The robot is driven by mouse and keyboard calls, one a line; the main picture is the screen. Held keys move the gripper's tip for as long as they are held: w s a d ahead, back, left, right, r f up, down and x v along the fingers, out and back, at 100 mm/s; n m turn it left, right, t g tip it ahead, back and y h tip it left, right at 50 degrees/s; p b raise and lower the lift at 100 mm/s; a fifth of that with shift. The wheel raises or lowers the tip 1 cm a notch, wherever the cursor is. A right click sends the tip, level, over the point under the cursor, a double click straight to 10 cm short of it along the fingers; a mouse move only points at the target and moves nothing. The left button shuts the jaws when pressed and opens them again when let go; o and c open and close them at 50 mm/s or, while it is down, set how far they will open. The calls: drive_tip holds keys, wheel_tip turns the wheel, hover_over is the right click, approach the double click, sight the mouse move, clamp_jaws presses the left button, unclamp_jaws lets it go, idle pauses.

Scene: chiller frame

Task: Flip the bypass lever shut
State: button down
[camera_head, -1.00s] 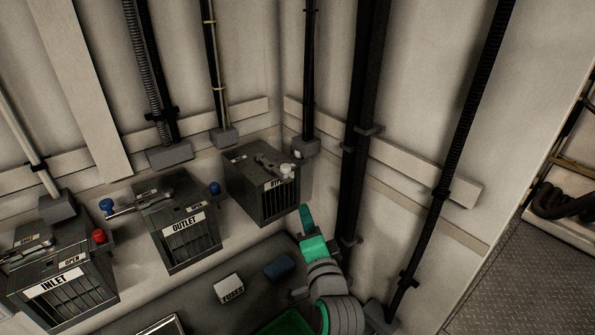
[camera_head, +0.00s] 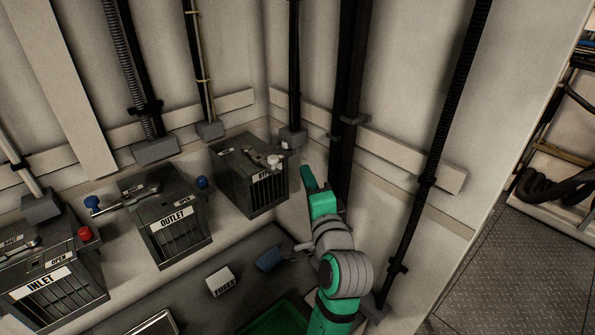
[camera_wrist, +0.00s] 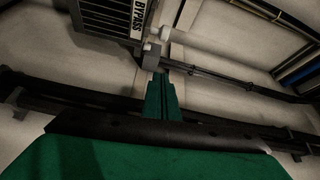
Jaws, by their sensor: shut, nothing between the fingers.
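The bypass box (camera_head: 248,182) is a dark slatted box at the back corner in the head view. Its lever (camera_head: 262,154) lies on the top face, with a white knob (camera_head: 274,161) near the right edge. My green gripper (camera_head: 309,180) is shut and empty, pointing up just right of the box, apart from the knob in the picture. In the wrist view, the shut fingers (camera_wrist: 161,94) point toward the lower right of the box (camera_wrist: 112,18), labelled BYPASS. A small pale knob shows beside the box there; the lever arm itself cannot be made out.
The outlet box (camera_head: 168,232) and inlet box (camera_head: 45,288) stand to the left, with blue and red knobs. A vertical black pipe (camera_head: 352,100) stands close behind my gripper. A fuses block (camera_head: 220,283) and a blue block (camera_head: 269,260) lie below the bypass box.

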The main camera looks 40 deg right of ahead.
drive_tip(key=w, duration=0.8)
drive_tip(key=shift+w, duration=0.25)
drive_tip(key=shift+f, duration=0.1)
idle(0.3)
